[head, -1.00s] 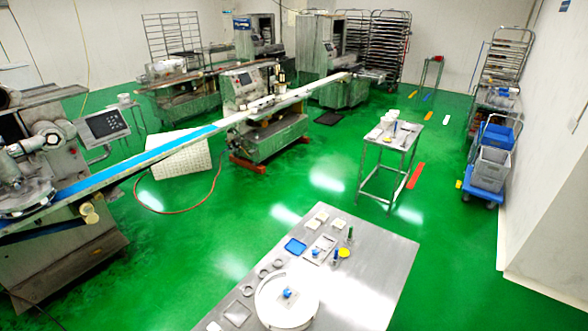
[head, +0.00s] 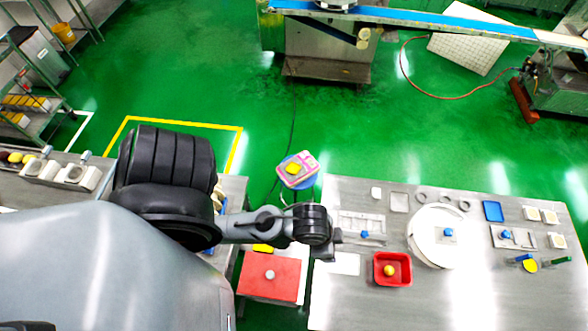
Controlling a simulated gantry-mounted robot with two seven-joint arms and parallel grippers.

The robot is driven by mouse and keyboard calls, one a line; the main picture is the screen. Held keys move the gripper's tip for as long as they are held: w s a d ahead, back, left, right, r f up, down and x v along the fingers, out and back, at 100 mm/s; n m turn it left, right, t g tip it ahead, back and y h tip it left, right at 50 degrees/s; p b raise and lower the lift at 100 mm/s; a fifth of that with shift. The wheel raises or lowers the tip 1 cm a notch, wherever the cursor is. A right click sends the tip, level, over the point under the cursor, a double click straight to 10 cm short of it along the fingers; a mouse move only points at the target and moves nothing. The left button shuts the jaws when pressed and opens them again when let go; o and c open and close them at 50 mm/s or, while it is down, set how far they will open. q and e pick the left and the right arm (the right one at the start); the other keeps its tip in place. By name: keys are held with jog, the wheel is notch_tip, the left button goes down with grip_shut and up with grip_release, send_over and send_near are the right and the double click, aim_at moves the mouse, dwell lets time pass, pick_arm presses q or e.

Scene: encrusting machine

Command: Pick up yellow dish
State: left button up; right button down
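A small round yellow piece (head: 530,266), which may be the yellow dish, lies at the right end of the steel table in the head view. My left arm comes in from the left, and its gripper (head: 328,251) is over the table's left edge, far from that piece. The gripper is small and dark here, and its fingers cannot be made out. Another yellow item (head: 293,168) sits on a pink and white thing on a blue stool. A yellow strip (head: 263,248) shows behind my arm by the red board. My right gripper is not in view.
The steel table (head: 463,300) holds a red tray (head: 392,283) with a yellow ball, a round white plate (head: 422,258), a blue tray (head: 493,211) and several small parts. A red board (head: 262,287) lies left of it. The table's front right is clear.

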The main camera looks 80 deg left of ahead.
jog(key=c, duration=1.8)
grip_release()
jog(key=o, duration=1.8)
